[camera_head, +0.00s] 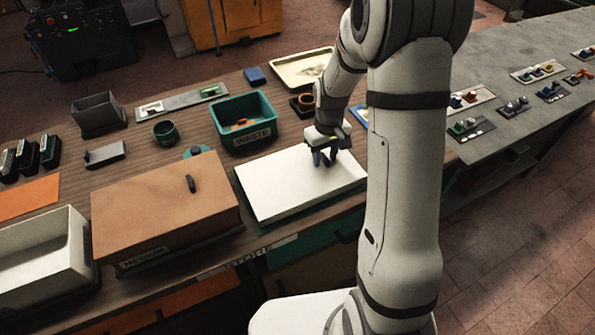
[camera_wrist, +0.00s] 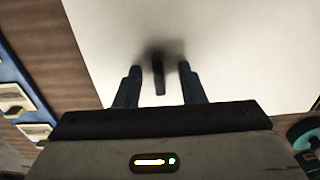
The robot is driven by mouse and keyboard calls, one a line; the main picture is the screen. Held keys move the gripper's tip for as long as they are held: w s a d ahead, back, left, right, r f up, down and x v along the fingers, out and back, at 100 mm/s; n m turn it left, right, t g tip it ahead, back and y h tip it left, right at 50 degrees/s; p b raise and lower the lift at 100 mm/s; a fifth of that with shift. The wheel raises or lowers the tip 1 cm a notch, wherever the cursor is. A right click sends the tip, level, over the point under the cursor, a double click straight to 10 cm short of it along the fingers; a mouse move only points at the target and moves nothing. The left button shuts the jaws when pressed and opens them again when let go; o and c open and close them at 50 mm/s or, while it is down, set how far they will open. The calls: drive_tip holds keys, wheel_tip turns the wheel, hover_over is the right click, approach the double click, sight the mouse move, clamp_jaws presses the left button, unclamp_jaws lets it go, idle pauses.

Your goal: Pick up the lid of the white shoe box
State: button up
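The flat white lid (camera_head: 290,200) lies on a dark green base on the wooden bench, in the middle of the head view. In the wrist view the white lid (camera_wrist: 230,45) fills most of the upper picture. A dark upright handle (camera_wrist: 158,75) stands on it. My gripper (camera_head: 324,160) points down over the lid. In the wrist view my gripper (camera_wrist: 157,72) is open, with one finger on each side of the handle and a visible gap on both sides. A white open box (camera_head: 45,260) stands at the far left.
A brown lidded box (camera_head: 165,205) with a dark handle stands left of the white lid. A teal waste bin (camera_head: 245,122) is behind the lid, and a dark tray with a brown ring (camera_head: 303,103) is near my arm. Small cups and blocks sit farther left.

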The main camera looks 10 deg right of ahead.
clamp_jaws()
idle(0.3)
drive_tip(key=shift+r, duration=0.15)
